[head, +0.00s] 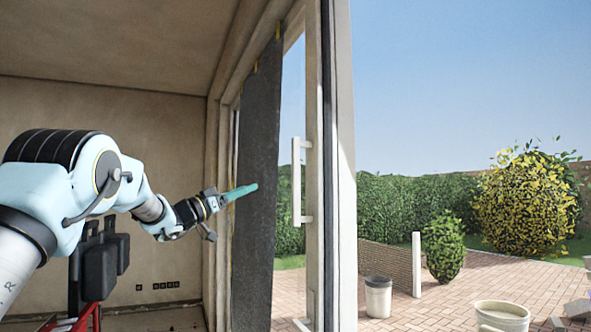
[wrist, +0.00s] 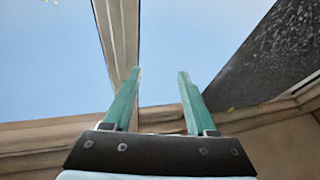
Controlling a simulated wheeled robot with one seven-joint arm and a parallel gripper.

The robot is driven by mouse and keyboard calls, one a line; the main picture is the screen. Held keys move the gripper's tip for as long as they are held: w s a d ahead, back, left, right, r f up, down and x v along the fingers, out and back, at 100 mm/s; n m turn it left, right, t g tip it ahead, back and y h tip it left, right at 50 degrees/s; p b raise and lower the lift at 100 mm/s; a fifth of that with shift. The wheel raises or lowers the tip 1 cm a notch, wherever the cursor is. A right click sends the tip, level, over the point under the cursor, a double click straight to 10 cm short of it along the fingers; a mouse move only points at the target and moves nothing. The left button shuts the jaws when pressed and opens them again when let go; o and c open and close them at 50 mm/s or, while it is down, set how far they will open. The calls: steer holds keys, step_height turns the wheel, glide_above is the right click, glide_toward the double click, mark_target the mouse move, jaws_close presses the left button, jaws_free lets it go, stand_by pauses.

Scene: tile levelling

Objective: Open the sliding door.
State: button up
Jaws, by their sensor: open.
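The sliding door (head: 313,100) has a pale upright frame in the middle of the head view. A white vertical bar handle (head: 297,180) stands off its left side on two short brackets. My gripper (head: 245,191) has teal fingers and points right toward the handle, with a gap between them. In the wrist view its two fingers (wrist: 160,75) are apart with nothing between them. A pale upright frame member (wrist: 120,40) shows behind the left finger. I cannot make out the handle in the wrist view.
A dark grey sheet (head: 258,180) hangs behind my gripper, held by yellow tape; it also shows in the wrist view (wrist: 270,60). Outside are brick paving (head: 450,285), a bin (head: 378,297), a bucket (head: 502,316) and hedges. A red frame (head: 88,318) stands low at left.

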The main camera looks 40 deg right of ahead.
mark_target(292, 173)
steer(key=s+d+r+m+g+p, duration=0.1)
steer(key=s+d+g, duration=0.1)
steer(key=s+d, duration=0.1)
steer(key=s+d+r+m+g+p, duration=0.1)
steer(key=s+d+r+g+p, duration=0.1)
steer(key=s+d, duration=0.1)
steer(key=s+d+r+m+g+y+p, duration=0.1)
steer(key=s+d+r+g+p, duration=0.1)
steer(key=s+d, duration=0.1)
steer(key=shift+s+d+m, duration=0.1)
steer(key=shift+d+m, duration=0.3)
steer(key=shift+d, duration=0.5)
steer(key=shift+s+d+r+p, duration=0.15)
steer(key=shift+s+d+p, duration=0.05)
steer(key=shift+d+p, duration=0.2)
jaws_close()
stand_by(0.3)
